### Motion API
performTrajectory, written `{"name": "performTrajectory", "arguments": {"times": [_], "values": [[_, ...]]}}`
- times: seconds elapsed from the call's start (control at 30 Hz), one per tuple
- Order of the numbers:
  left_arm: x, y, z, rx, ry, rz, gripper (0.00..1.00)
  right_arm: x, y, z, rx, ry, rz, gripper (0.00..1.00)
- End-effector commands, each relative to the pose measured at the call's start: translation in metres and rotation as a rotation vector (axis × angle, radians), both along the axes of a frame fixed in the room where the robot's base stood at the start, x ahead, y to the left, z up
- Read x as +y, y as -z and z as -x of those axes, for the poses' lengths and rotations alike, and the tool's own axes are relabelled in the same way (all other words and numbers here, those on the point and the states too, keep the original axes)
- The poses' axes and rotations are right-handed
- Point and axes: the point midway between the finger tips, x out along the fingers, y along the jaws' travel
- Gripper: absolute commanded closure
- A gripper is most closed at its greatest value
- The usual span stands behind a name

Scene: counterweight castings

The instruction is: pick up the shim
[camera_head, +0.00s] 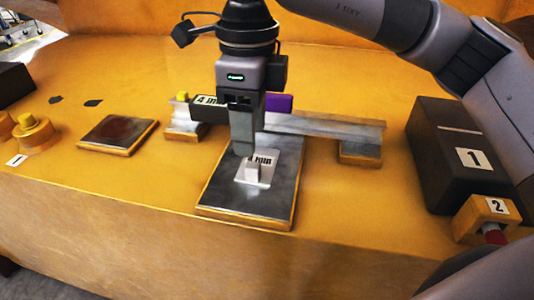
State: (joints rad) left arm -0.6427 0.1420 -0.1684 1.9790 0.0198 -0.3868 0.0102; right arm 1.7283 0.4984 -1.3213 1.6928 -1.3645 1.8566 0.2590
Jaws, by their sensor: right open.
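The shim (265,171) is a small pale plate with a black label ending in "mm"; the rest of the label is hidden. It lies on a dark metal plate with a wooden edge (225,194), near the middle of the head view. My right gripper (248,160) points down directly over the left part of the shim and covers some of it. Its jaws are open. I cannot tell whether the fingertips touch the shim. My left gripper is not in view.
Behind my right gripper, a metal bar (335,126) spans wooden-edged blocks, with a dark piece marked "4 mm" (208,101) and a purple block (279,103). A black box marked 1 (447,150) and a wooden block marked 2 (482,215) stand right. A dark-topped plate (117,133) lies left.

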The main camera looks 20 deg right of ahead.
Motion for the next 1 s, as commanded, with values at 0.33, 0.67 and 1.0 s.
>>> {"name": "performTrajectory", "arguments": {"times": [0.33, 0.67, 1.0], "values": [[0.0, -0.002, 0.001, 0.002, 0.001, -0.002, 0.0, -0.004, 0.027, -0.002, -0.014, 0.009, 0.026, 0.49], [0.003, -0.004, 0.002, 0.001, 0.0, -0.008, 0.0, -0.002, 0.067, -0.003, -0.015, 0.008, 0.023, 0.49], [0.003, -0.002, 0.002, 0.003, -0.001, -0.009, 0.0, -0.002, 0.068, -0.003, -0.014, 0.008, 0.022, 0.88]]}}
